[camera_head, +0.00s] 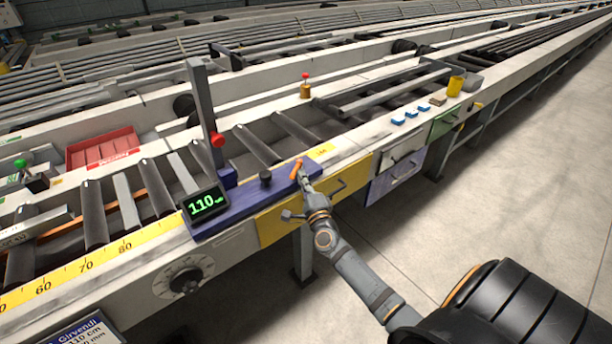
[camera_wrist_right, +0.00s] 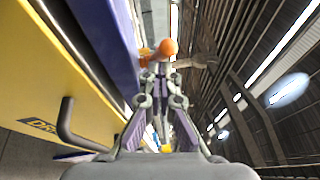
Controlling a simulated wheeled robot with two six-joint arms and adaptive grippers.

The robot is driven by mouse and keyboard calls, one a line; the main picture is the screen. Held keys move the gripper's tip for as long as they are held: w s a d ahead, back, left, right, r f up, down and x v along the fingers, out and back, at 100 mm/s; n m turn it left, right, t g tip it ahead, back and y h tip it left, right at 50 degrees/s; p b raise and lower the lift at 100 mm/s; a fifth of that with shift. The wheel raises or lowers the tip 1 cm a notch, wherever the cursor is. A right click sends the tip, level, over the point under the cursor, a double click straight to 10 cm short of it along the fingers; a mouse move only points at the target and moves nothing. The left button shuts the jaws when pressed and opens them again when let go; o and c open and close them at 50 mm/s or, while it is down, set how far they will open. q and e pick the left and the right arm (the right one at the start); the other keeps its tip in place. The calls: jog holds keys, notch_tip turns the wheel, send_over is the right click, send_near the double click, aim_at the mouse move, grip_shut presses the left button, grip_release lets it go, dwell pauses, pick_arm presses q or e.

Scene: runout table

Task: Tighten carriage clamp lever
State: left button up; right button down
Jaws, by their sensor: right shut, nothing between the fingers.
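The carriage (camera_head: 246,200) is a blue-purple block on the runout table's front rail. It bears a display (camera_head: 204,205) reading 110 and a tall grey post (camera_head: 205,110) with a red knob. The orange clamp lever (camera_head: 297,168) stands at the carriage's right end. In the right wrist view the lever's rounded orange end (camera_wrist_right: 168,47) is just past my fingertips. My right gripper (camera_head: 306,183) is shut and empty, right at the lever; whether it touches the lever I cannot tell. It also shows in the wrist view (camera_wrist_right: 162,72). My left gripper is not in view.
A yellow drawer front (camera_head: 312,211) with a dark bar handle (camera_wrist_right: 68,125) is close beside my right gripper. A black knob (camera_head: 265,178) stands on the carriage. A dial (camera_head: 184,280) is on the front panel. The floor at right is clear.

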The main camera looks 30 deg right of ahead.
aim_at(289, 184)
jog(key=h+p, duration=0.1)
jog(key=w+a+m+p, duration=0.1)
jog(key=p, duration=0.1)
jog(key=shift+a+r+g+h, duration=0.2)
jog(key=shift+a+g+h, duration=0.1)
jog(key=shift+h, duration=0.1)
jog(key=shift+w+a+m+h, duration=0.2)
jog(key=shift+m+h, duration=0.2)
jog(key=shift+h, duration=0.2)
jog(key=shift+w+a+f, duration=0.15)
jog(key=shift+w+a, duration=0.3)
jog(key=shift+w, duration=0.05)
jog(key=shift+w+a, duration=0.2)
jog(key=shift+f, duration=0.1)
